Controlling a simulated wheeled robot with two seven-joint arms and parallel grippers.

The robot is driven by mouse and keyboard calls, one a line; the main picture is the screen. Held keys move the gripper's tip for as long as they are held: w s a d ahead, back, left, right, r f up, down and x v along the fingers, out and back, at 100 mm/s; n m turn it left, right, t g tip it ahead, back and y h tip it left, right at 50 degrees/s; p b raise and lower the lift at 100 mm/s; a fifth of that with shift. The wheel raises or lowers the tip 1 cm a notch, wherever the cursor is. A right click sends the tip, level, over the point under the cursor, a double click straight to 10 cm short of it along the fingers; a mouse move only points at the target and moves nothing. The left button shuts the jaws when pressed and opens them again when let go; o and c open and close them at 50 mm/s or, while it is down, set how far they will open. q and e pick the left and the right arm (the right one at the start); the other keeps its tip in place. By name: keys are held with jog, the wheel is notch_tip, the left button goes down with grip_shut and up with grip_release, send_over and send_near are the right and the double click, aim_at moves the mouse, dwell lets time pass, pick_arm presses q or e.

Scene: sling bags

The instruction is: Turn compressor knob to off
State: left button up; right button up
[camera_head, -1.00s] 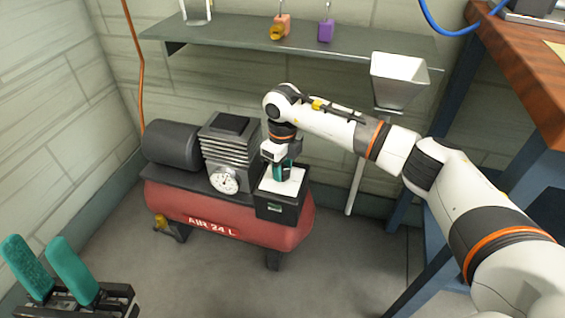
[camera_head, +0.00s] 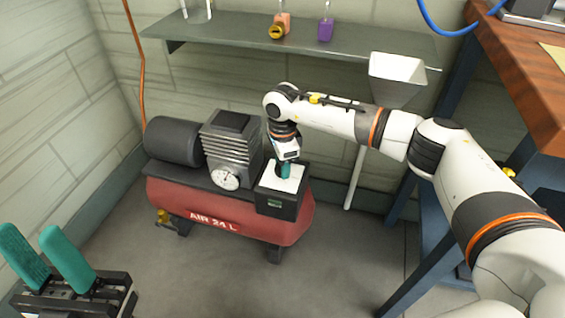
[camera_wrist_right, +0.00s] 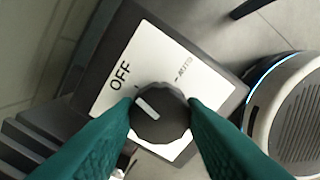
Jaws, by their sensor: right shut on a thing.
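The red compressor (camera_head: 255,229), marked AIR 24 L, stands on the floor by the back wall. Its dark switch box (camera_head: 276,204) has a white top plate with OFF and AUTO marks. In the right wrist view, the round dark knob (camera_wrist_right: 163,122) sits between the teal fingers of my right gripper (camera_wrist_right: 161,106), which is shut on it. The knob's white pointer line aims up-left, toward the OFF mark (camera_wrist_right: 120,75). In the head view, my right gripper (camera_head: 285,171) reaches down onto the box and hides the knob. My left gripper (camera_head: 29,238) is open and empty at lower left.
A pressure gauge (camera_head: 225,177) and a ribbed motor block (camera_head: 231,143) stand beside the box. A grey shelf (camera_head: 370,45) with padlocks hangs above. A wooden bench (camera_head: 525,70) is at right. The floor in front is clear.

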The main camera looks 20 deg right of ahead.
jog(key=shift+n, duration=1.1)
jog(key=o, duration=1)
